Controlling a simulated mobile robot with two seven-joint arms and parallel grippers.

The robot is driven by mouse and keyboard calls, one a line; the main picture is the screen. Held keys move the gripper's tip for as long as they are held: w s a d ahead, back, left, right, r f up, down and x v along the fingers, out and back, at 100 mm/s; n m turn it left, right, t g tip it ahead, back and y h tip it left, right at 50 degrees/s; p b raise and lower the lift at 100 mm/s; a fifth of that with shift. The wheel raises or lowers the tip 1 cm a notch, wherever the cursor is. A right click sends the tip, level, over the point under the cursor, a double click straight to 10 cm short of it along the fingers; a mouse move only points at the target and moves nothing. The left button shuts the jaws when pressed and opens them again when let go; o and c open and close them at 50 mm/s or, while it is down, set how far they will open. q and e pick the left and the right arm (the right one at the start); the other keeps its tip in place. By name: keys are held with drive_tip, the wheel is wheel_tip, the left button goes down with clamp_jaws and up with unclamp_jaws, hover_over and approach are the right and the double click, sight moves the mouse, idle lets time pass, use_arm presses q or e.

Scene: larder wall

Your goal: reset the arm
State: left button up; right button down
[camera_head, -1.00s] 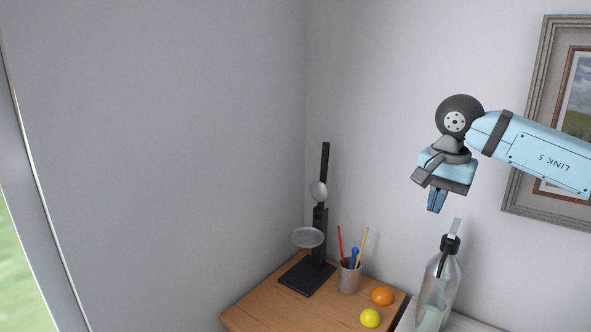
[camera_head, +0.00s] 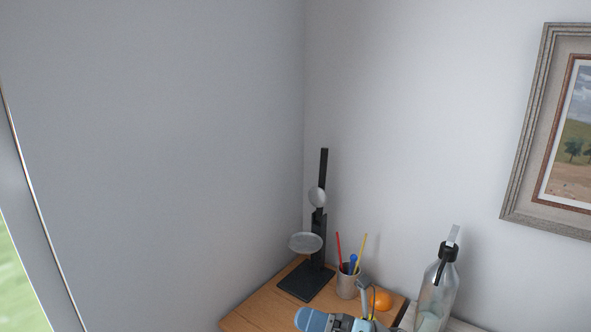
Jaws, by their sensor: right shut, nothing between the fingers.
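My right gripper (camera_head: 342,322) is at the bottom edge of the head view, in front of the wooden top. Only its upper blue and grey parts show, with a grey upright piece and a thin cable. It is shut and holds nothing that I can see; its fingertips cannot be made out. It overlaps the front of the wooden top in the picture; I cannot tell how far above it it is. My left gripper is not in view.
On the wooden top (camera_head: 262,306) stand a black stand (camera_head: 317,240) with a clear dish (camera_head: 306,243), a pencil cup (camera_head: 347,284) and an orange (camera_head: 383,299). A clear bottle (camera_head: 437,290) stands right of it. A framed picture (camera_head: 520,190) hangs at right. The upper middle is free.

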drive_tip(key=s+d+f+m+t+h, duration=0.1)
drive_tip(key=d+f+m+t+h, duration=0.3)
drive_tip(key=m, duration=0.5)
drive_tip(key=s+d+f+m+t+h+p, duration=0.1)
drive_tip(key=d+f+m+t+h, duration=0.1)
drive_tip(key=f+m+t+h, duration=0.5)
drive_tip(key=s+d+f+m+t+h, duration=0.1)
drive_tip(key=d+f+m+t, duration=0.3)
drive_tip(key=m, duration=0.7)
drive_tip(key=s+d+f+m+g+h, duration=0.3)
drive_tip(key=s+f+m, duration=0.3)
drive_tip(key=s+f, duration=0.2)
drive_tip(key=s+d+f+m+g+h, duration=0.3)
drive_tip(key=s+f+m, duration=0.3)
drive_tip(key=s+f, duration=0.2)
drive_tip(key=shift+d+f+g+h+p, duration=0.15)
drive_tip(key=shift+d+g+h+p, duration=0.15)
drive_tip(key=shift+d+g+p, duration=0.35)
drive_tip(key=shift+d, duration=0.1)
